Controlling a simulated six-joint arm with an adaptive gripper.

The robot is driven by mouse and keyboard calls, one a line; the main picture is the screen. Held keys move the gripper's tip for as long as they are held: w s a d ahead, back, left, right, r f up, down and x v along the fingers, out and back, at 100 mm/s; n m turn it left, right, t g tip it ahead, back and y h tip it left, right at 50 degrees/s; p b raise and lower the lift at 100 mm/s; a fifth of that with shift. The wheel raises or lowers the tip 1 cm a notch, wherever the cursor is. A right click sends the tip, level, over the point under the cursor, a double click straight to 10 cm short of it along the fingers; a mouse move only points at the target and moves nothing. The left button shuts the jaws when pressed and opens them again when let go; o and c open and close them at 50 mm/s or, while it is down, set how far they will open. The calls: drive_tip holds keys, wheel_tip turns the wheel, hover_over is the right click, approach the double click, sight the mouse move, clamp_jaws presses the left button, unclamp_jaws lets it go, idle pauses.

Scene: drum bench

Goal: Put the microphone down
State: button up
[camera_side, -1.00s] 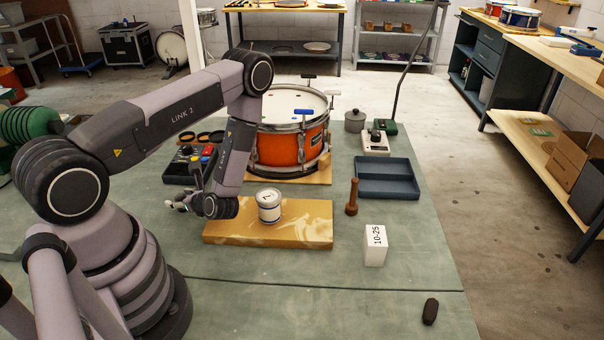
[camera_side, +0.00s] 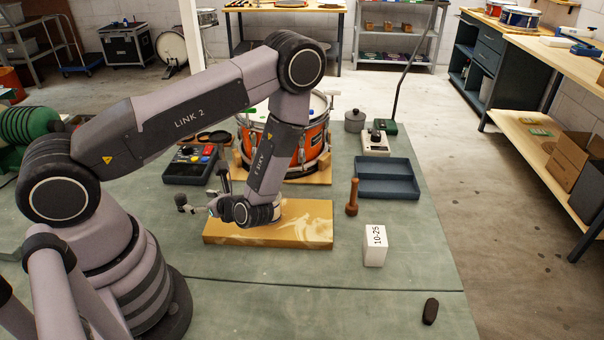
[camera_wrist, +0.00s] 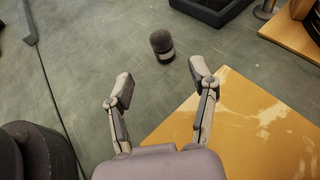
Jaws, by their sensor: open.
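The microphone (camera_wrist: 162,44) has a dark rounded head and a grey ringed lower end. In the wrist view it is on the green mat, beyond my fingertips and apart from them. It appears to stand on its lower end. In the side view it shows small and dark (camera_side: 182,201), left of my gripper (camera_side: 208,208) and off the wooden board's left edge. My gripper in the wrist view (camera_wrist: 166,86) is open, with bare mat and a board corner between its fingers.
The wooden board (camera_side: 228,231) lies under my wrist; it fills the lower right of the wrist view (camera_wrist: 262,125). A control box with coloured buttons (camera_side: 188,166) and a drum (camera_side: 312,148) stand behind. A blue-grey tray (camera_side: 388,188) lies to the right. The front mat is mostly clear.

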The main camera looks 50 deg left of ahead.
drive_tip(key=shift+w+d+r, duration=0.15)
drive_tip(key=shift+d+r, duration=0.1)
drive_tip(key=shift+d, duration=0.1)
drive_tip(key=w+d+r+n+g+h, duration=0.1)
drive_tip(key=d+r+n+h, duration=0.15)
drive_tip(key=r+n, duration=0.45)
drive_tip(key=d+r+n+h, duration=0.1)
drive_tip(key=r+n+h, duration=0.15)
drive_tip(key=r, duration=0.75)
drive_tip(key=s+d+r+n+t+h, duration=0.3)
drive_tip(key=s+d+r+t+h, duration=0.1)
drive_tip(key=r, duration=0.4)
drive_tip(key=s+d+r+n+t+h, duration=0.3)
drive_tip(key=s+d+r+t+h, duration=0.1)
drive_tip(key=r, duration=0.5)
drive_tip(key=shift+d+r+t, duration=0.25)
drive_tip(key=shift+d+t, duration=0.2)
drive_tip(key=shift+t, duration=0.15)
